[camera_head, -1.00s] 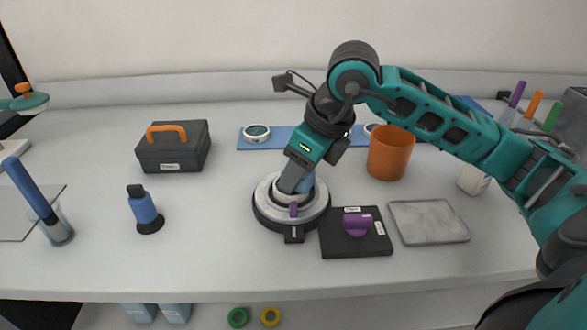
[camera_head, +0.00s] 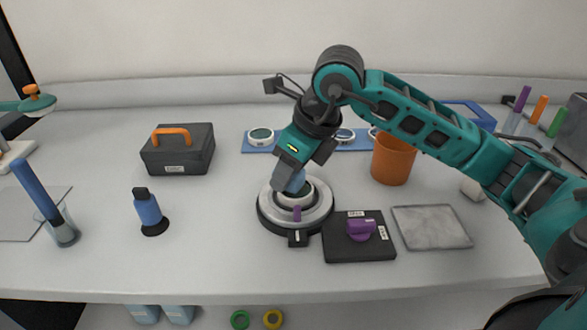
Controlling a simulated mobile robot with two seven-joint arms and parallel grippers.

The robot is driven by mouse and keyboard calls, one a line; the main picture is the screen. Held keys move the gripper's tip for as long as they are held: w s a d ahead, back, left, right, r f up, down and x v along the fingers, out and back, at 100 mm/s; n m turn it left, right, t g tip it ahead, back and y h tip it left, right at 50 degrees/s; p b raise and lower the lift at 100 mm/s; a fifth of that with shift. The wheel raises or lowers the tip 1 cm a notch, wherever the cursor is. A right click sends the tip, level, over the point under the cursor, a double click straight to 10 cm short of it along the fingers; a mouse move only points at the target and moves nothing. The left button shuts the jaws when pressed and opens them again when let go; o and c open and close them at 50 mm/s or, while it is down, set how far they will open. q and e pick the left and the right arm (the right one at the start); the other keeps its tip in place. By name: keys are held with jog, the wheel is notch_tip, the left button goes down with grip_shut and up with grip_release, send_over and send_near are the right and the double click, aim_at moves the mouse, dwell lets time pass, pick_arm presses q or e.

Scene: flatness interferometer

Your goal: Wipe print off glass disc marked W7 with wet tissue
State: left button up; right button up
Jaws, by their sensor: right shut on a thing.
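My right gripper (camera_head: 288,181) is shut on a pale blue piece, likely the wet tissue (camera_head: 297,182), at the round silver-and-black mount (camera_head: 323,212). A dark greenish glass disc (camera_head: 296,199) shows in the mount's centre, partly hidden by the gripper and the tissue. I cannot tell if the tissue touches the glass. No W7 mark or print can be read on it. Two other ringed discs, one at the left (camera_head: 261,135) and one nearer the middle (camera_head: 344,135), sit on a blue strip (camera_head: 371,143) behind. My left gripper is not in view.
An orange cup (camera_head: 393,160) stands right of the mount. A black plate with a purple knob (camera_head: 361,229) and a grey slab (camera_head: 431,227) lie right of it. A black toolbox (camera_head: 178,153), a blue bottle (camera_head: 148,210) and a beaker (camera_head: 62,230) stand left. The front middle is clear.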

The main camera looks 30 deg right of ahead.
jog(key=shift+s+d+b, duration=0.35)
jog(key=shift+s+b, duration=0.05)
jog(key=shift+s, duration=0.3)
jog(key=shift+s+d+b, duration=0.3)
jog(key=shift+s+b, duration=0.1)
jog(key=shift+s, duration=0.25)
jog(key=shift+w+a+r, duration=0.1)
jog(key=shift+w+a, duration=0.2)
jog(key=shift+w, duration=0.25)
jog(key=shift+w+a+p, duration=0.1)
jog(key=shift+w+p, duration=0.2)
jog(key=shift+w, duration=0.1)
jog(key=shift+w+a, duration=0.25)
jog(key=shift+w, duration=0.15)
jog(key=shift+s, duration=0.1)
jog(key=shift+s+d+b, duration=0.35)
jog(key=shift+s, duration=0.3)
jog(key=shift+s+d, duration=0.1)
